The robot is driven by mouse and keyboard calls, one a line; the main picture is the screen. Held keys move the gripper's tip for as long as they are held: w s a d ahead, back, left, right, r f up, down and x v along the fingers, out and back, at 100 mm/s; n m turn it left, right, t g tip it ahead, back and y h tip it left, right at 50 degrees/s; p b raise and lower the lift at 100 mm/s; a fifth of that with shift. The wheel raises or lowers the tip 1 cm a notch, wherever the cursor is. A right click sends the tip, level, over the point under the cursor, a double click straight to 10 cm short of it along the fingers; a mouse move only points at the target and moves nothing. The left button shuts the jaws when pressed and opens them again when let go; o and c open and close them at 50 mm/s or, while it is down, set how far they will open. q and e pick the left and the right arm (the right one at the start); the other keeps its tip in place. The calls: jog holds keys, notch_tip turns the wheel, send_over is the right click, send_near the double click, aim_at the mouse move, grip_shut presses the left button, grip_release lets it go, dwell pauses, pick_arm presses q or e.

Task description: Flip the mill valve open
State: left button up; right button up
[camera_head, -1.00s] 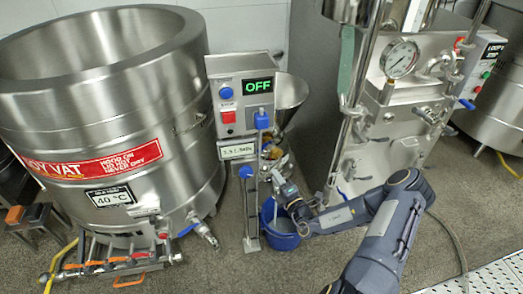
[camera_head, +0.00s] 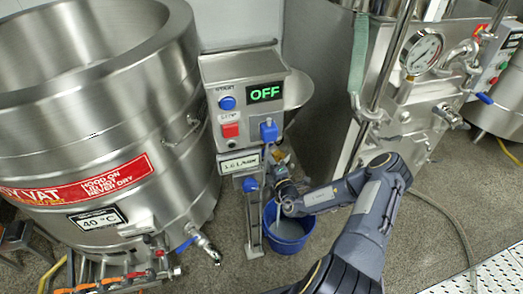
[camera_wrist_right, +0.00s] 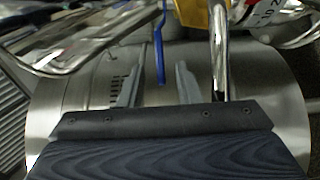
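The mill stands behind the control box (camera_head: 245,98), whose display reads OFF. A blue lever (camera_head: 268,131) stands at the box's lower right edge and another blue part (camera_head: 250,184) is on the post below. My right gripper (camera_head: 279,168) reaches in beside the mill, above a blue bucket (camera_head: 287,232); its fingertips are hard to make out there. In the right wrist view, my right gripper (camera_wrist_right: 158,84) is open. A thin blue handle (camera_wrist_right: 160,45) hangs upright ahead, in line with the gap between the fingers, and they are not closed on it. My left gripper is out of view.
A large steel vat (camera_head: 95,110) with a blue-handled tap (camera_head: 187,243) stands at the left. A steel machine with a gauge (camera_head: 422,50) stands at the right. A polished pipe (camera_wrist_right: 218,45) and yellow part (camera_wrist_right: 195,12) are close to the right gripper.

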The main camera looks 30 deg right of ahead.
jog(key=w, duration=0.5)
jog(key=shift+w+d+b, duration=0.2)
jog(key=shift+d+b, duration=0.1)
jog(key=shift+b, duration=0.05)
grip_shut()
